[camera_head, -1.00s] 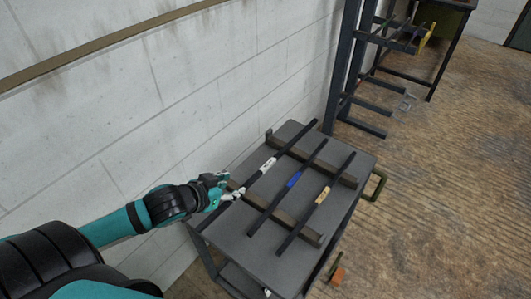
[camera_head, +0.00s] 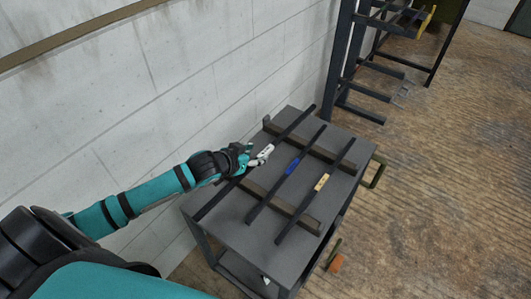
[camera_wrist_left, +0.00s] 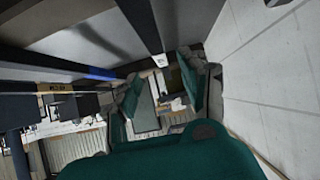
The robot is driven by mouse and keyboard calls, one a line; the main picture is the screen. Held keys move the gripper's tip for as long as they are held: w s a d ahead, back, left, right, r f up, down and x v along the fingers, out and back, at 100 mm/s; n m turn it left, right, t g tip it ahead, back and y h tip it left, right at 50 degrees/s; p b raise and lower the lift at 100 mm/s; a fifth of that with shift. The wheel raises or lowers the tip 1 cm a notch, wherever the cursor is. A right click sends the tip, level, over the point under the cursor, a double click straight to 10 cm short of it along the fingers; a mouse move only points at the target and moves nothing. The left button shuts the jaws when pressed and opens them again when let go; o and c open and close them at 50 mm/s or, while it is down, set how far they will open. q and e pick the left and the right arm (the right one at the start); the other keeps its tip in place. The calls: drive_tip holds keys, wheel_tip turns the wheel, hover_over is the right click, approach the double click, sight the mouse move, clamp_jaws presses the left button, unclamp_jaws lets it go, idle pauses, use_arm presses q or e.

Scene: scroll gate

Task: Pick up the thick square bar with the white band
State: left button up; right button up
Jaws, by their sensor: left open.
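The dark bar with the white band (camera_head: 292,125) lies across two raised supports on the grey cart, nearest the wall. Its white band (camera_head: 266,151) shows just beyond my left gripper's fingertips. My left gripper (camera_head: 256,163) is open, close over the bar at the band, hiding part of the bar. In the left wrist view the white band (camera_wrist_left: 160,61) shows just beyond the open fingers (camera_wrist_left: 163,85). I cannot tell whether the fingers touch the bar. My right gripper is not in view.
A bar with a blue band (camera_head: 313,138) and one with a yellow band (camera_head: 343,153) lie parallel to the right on the cart (camera_head: 229,233). The wall (camera_head: 190,75) runs close along the left. A dark rack (camera_head: 340,65) stands behind.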

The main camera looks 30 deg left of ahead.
sight(266, 150)
use_arm(q)
drive_tip(key=x, duration=0.5)
drive_tip(key=shift+a, duration=0.1)
clamp_jaws()
drive_tip(key=shift+w+r, duration=0.15)
drive_tip(key=shift+r, duration=0.1)
